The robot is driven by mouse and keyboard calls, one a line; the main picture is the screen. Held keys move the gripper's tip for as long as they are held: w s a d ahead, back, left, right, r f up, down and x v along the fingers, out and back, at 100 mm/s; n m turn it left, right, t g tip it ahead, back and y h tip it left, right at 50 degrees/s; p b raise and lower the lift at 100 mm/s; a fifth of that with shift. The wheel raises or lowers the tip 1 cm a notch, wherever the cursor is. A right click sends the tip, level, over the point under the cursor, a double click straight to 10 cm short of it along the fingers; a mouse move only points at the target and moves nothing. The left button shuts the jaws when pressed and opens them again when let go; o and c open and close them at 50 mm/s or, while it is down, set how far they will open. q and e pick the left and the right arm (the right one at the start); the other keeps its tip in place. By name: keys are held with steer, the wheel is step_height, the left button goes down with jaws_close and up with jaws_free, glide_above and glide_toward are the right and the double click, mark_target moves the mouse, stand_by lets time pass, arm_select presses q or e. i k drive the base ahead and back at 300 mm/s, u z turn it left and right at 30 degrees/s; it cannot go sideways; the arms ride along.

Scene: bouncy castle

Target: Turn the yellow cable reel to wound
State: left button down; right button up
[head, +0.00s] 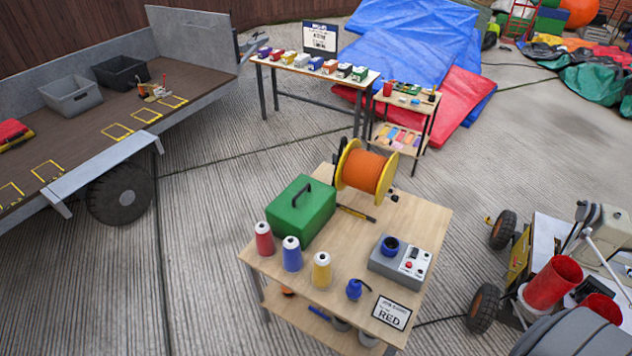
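The yellow cable reel (343,163) stands upright at the back edge of the wooden workbench (345,248). It has yellow round flanges, and a thick band of orange cable (366,172) is wrapped on its drum. A small dark and yellow part, perhaps a crank handle, sticks out at its right side. I cannot tell from this view how far it is turned. Neither my left nor my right gripper shows in the head view.
A green toolbox (300,212), a red thread cone (264,239), a blue one (292,254) and a yellow one (321,270) stand on the bench. A grey control box (400,262) and a "RED" sign (391,313) are at right. A trailer (90,130) is left; concrete floor lies between.

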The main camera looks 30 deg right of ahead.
mark_target(358, 168)
steer(key=u, duration=0.85)
steer(key=i, duration=3.7)
steer(key=z, duration=2.85)
steer(key=i, duration=4.35)
steer(key=z, duration=1.35)
